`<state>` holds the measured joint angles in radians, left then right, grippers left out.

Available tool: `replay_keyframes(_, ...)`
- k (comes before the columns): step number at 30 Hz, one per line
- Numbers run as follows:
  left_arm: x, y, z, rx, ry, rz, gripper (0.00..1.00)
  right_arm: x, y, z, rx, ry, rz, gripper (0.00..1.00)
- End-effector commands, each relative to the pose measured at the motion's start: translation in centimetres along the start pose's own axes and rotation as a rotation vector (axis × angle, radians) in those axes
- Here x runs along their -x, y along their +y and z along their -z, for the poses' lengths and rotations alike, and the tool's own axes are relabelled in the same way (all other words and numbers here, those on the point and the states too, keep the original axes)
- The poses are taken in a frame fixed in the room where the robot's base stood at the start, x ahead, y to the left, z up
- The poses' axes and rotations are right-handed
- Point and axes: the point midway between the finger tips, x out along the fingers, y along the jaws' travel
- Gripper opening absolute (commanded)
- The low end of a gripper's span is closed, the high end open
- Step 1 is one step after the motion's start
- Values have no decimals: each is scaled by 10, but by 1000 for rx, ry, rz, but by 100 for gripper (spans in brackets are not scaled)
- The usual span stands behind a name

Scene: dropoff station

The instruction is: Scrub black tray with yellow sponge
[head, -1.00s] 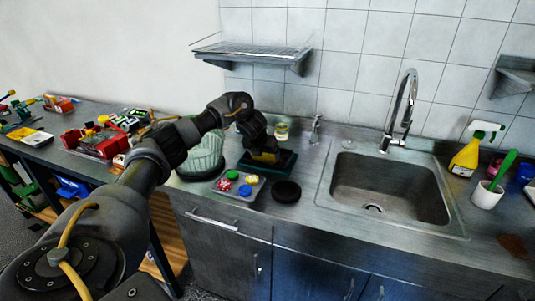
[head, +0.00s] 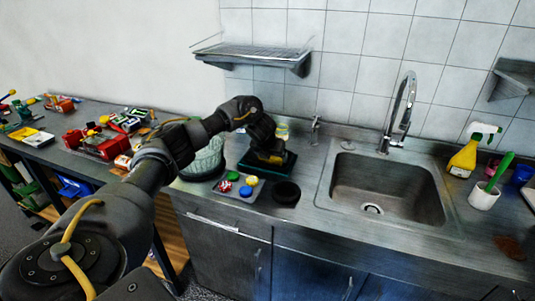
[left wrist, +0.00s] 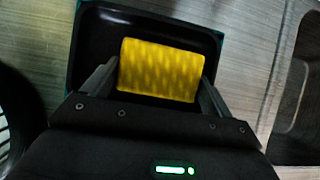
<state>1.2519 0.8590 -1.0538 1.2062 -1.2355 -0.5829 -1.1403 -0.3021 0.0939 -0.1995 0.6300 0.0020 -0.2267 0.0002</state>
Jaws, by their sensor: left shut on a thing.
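The black tray (head: 246,161) has a teal outer edge and lies on the steel counter left of the sink. It fills much of the left wrist view, with its dark rim (left wrist: 205,35) around the sponge. My left gripper (head: 268,158) is over the tray, pointing down. It is shut on the yellow sponge (left wrist: 160,70), with one finger on each side of it. The sponge is over the tray's inside; whether it touches the floor of the tray I cannot tell. My right gripper is not in view.
The sink (head: 385,190) is to the right. A wire shelf (head: 255,55) hangs above.

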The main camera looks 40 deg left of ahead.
Motion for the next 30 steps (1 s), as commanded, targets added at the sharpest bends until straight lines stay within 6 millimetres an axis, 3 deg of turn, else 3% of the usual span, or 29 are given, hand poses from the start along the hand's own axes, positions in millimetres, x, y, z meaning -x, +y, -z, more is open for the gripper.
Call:
replay_keyframes(18,0,35,0,0,2,-3,67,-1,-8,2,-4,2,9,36)
replay_keyframes(30,2,23,-1,-1,2,0,67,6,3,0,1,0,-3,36)
